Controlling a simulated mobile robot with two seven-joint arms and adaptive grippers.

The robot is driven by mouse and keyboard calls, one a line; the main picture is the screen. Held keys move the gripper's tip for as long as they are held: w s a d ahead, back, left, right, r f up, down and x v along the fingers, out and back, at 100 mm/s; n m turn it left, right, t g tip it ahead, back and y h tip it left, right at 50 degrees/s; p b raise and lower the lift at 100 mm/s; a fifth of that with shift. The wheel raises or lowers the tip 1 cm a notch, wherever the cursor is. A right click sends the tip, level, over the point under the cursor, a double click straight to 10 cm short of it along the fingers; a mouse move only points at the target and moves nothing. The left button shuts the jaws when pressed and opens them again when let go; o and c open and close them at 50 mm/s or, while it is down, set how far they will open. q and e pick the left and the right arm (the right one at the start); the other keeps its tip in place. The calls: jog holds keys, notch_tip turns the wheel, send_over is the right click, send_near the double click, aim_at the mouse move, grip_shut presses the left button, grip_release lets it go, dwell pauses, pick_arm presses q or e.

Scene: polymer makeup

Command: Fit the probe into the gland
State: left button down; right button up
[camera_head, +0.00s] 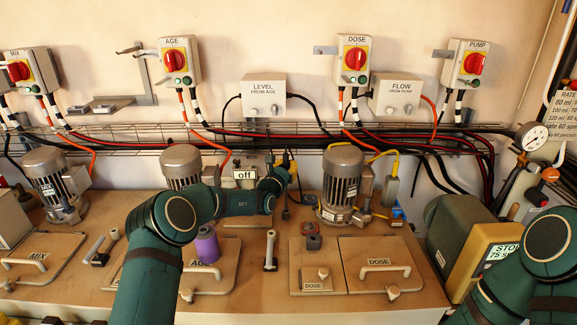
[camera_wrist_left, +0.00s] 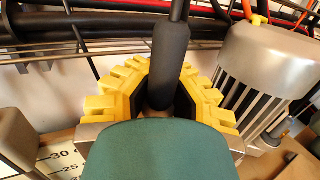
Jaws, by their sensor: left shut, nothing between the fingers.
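My left gripper (camera_head: 284,172) is at the back of the bench, near the wall, between two motors. In the left wrist view its yellow fingers (camera_wrist_left: 160,92) curve around a black cylindrical body with a cable (camera_wrist_left: 170,55), which looks like the probe. That body stands upright at the fingers, and its lower end is hidden by green casing. The fingers are shut without a grip on it. I cannot surely pick out the gland; a small round fitting (camera_head: 313,241) sits on the bench front right of the gripper. My right gripper is not in view.
Motors (camera_head: 340,180) and (camera_head: 181,165) stand on either side of the gripper. A wire tray with cables (camera_head: 120,145) runs along the wall behind. A purple cylinder (camera_head: 207,245) and a grey post (camera_head: 270,250) stand on the bench. The dose lid (camera_head: 375,252) lies to the right.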

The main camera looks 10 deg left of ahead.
pick_arm(q)
jog(key=shift+f, duration=0.35)
jog(key=shift+f+b, duration=1.35)
jog(key=shift+f, duration=1.1)
jog(key=shift+f+b, duration=1.15)
jog(key=shift+f, duration=1.35)
